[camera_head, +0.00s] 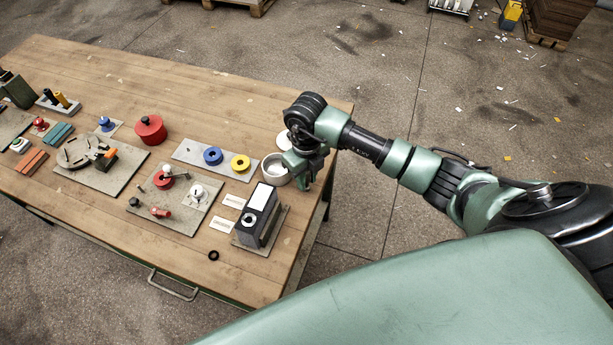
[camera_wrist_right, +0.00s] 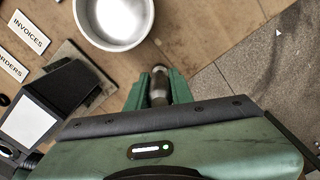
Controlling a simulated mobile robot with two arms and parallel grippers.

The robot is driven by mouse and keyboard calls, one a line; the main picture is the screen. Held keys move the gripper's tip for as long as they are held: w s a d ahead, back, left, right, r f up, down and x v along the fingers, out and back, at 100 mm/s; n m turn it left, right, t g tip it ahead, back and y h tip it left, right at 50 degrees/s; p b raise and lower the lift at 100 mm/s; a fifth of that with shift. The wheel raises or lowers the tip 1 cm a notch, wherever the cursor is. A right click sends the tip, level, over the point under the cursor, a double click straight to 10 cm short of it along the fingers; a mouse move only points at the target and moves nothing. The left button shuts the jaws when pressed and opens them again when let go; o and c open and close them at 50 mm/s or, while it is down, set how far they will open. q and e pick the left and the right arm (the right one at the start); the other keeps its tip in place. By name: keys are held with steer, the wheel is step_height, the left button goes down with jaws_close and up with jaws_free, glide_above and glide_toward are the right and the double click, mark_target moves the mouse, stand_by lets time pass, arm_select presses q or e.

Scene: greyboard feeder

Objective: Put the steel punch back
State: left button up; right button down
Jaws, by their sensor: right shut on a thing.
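My right gripper (camera_head: 303,178) is over the right end of the wooden workbench, just right of a round pale metal bowl (camera_head: 272,174). In the right wrist view its green fingers (camera_wrist_right: 158,88) are shut on a short steel cylinder, which looks like the steel punch (camera_wrist_right: 158,92). The punch points away from the wrist, its tip close to the lower right of the bowl (camera_wrist_right: 112,45). In the head view the punch is hidden by the gripper and cannot be made out. My left gripper is not in view.
Label cards reading INVOICES (camera_wrist_right: 30,30) and ORDERS (camera_wrist_right: 10,68) lie nearby. A board with blue and yellow rings (camera_head: 188,150) is farther left. The bench's right edge is close.

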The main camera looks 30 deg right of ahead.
steer(key=c, duration=1.2)
jaws_free()
steer(key=shift+c, duration=0.2)
steer(key=shift+r+p, duration=0.2)
steer(key=shift+p, duration=0.1)
steer(key=shift+w+r+b, duration=0.1)
steer(key=shift+r+b, duration=0.2)
steer(key=shift+b, duration=0.05)
step_height(320, 180, up, 10)
steer(key=b, duration=0.2)
steer(key=shift+r+b, duration=0.25)
steer(key=shift+b, duration=0.15)
steer(key=shift+r, duration=0.35)
